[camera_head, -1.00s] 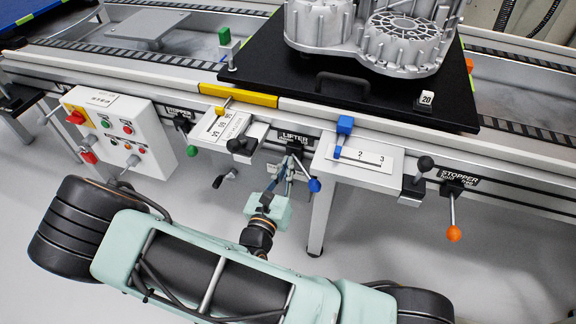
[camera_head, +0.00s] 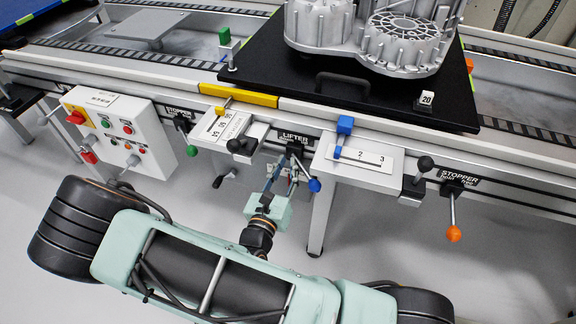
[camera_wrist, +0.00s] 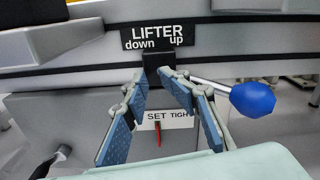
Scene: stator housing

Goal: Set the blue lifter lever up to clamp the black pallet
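The blue lifter lever's round knob (camera_head: 314,185) is below the LIFTER label in the head view, at the right of my gripper (camera_head: 279,168). In the wrist view the blue knob (camera_wrist: 253,98) is on a metal rod reaching right and slightly down from a black hub, on the "up" side. My gripper (camera_wrist: 156,80) is open. Its fingers are apart in front of the hub, and the knob is outside the right finger, not between them. The black pallet (camera_head: 300,72) lies on the conveyor, carrying a silver stator housing (camera_head: 365,35).
A stopper lever with an orange knob (camera_head: 454,234) hangs at the right, and one with a green knob (camera_head: 192,151) at the left. A control box (camera_head: 118,130) stands at the left. A table leg (camera_head: 322,215) is right of my gripper.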

